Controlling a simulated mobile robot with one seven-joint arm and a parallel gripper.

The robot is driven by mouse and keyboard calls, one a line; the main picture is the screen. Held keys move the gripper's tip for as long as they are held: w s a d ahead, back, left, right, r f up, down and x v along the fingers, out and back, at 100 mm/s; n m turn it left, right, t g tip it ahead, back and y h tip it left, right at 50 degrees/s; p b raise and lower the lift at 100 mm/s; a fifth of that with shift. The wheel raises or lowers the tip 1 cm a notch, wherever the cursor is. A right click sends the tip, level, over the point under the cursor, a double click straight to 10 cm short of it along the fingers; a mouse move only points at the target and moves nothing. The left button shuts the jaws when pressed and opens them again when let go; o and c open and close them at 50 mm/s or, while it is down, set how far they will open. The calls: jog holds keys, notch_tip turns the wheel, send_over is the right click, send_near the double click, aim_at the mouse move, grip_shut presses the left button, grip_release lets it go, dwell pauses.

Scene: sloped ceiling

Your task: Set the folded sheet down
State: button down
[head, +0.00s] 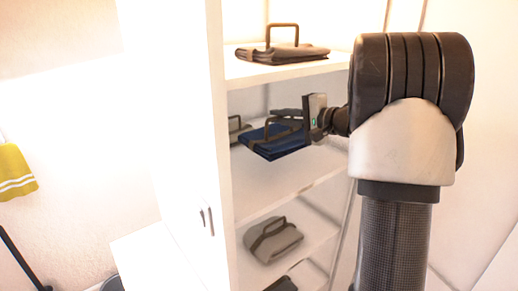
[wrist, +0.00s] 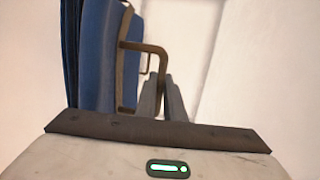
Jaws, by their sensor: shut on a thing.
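The folded sheet (head: 270,144) is a dark blue flat bundle with a brown strap and a loop handle. It is at the middle shelf of the white shelving unit in the head view. My gripper (head: 305,118) is at its right side and shut on it; the exact contact is not clear. In the wrist view the blue sheet (wrist: 98,60) stands on edge in the picture, with its brown handle (wrist: 152,48) in front of the gripper body. I cannot tell whether its underside touches the shelf.
Grey strapped bundles (head: 240,125) sit behind the blue one. A dark bundle (head: 283,55) lies on the shelf above and a grey one (head: 272,240) below. The unit's white side panel (head: 217,150) stands at left. The middle shelf's front (head: 270,188) is bare.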

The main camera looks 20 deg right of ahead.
notch_tip(320, 180, down, 9)
jog(key=shift+b, duration=0.5)
jog(key=shift+f, duration=0.1)
jog(key=c, duration=2)
grip_release()
jog(key=shift+f, duration=0.1)
jog(key=shift+o, duration=0.7)
jog(key=shift+s+r, duration=0.15)
jog(key=shift+r, duration=0.05)
jog(key=v, duration=1.1)
jog(key=shift+s+d+r, duration=0.15)
jog(key=shift+s+d, duration=0.05)
jog(key=shift+s, duration=0.1)
